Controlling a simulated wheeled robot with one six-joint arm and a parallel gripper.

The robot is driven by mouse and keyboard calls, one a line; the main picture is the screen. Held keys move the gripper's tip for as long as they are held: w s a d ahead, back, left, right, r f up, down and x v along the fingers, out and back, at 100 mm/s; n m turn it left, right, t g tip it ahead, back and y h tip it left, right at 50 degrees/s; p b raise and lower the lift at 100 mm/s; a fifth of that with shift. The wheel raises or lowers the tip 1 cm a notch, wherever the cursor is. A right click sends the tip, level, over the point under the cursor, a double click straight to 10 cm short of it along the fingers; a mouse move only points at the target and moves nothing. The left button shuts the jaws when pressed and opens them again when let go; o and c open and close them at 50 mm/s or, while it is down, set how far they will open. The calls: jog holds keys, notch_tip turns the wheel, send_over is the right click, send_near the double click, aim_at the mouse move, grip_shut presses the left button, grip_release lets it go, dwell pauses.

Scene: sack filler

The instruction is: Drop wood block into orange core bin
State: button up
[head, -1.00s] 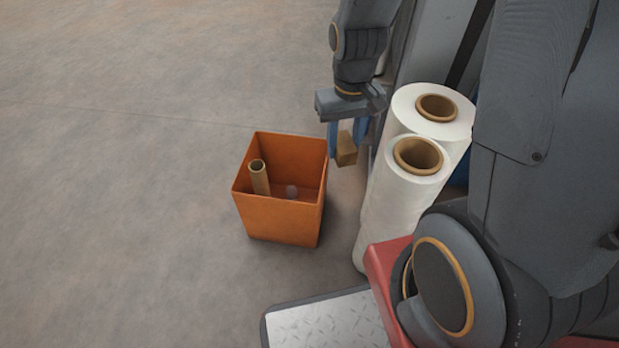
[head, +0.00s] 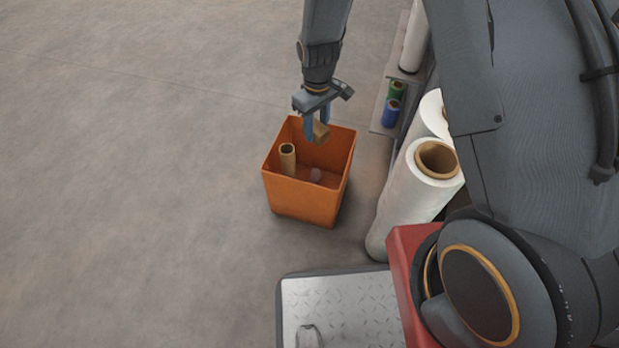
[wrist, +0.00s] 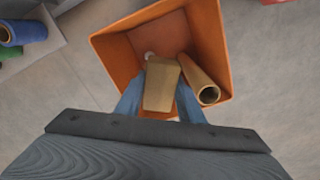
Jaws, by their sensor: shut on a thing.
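The wood block (head: 321,133) is a small tan block held between the blue fingers of my gripper (head: 316,127). In the wrist view the block (wrist: 161,84) sits between the two fingertips (wrist: 160,92), and my gripper is shut on it. The orange core bin (head: 304,199) stands on the floor, open at the top. In the head view the block appears over the bin's far part. The wrist view shows the bin (wrist: 113,55) beneath the block. A cardboard core (head: 288,160) leans inside the bin beside a small pale round object (head: 315,175).
White film rolls (head: 412,195) with cardboard cores stand to the right of the bin. A shelf with green and blue spools (head: 391,112) is behind them. A metal tread plate (head: 340,308) lies in front. The floor (head: 130,180) to the left is clear.

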jog(key=shift+f+b, duration=2.45)
jog(key=shift+f, duration=0.3)
jog(key=o, duration=1.1)
jog(key=shift+o, duration=0.2)
jog(key=shift+r+p, duration=1.55)
jog(key=shift+r, duration=2.4)
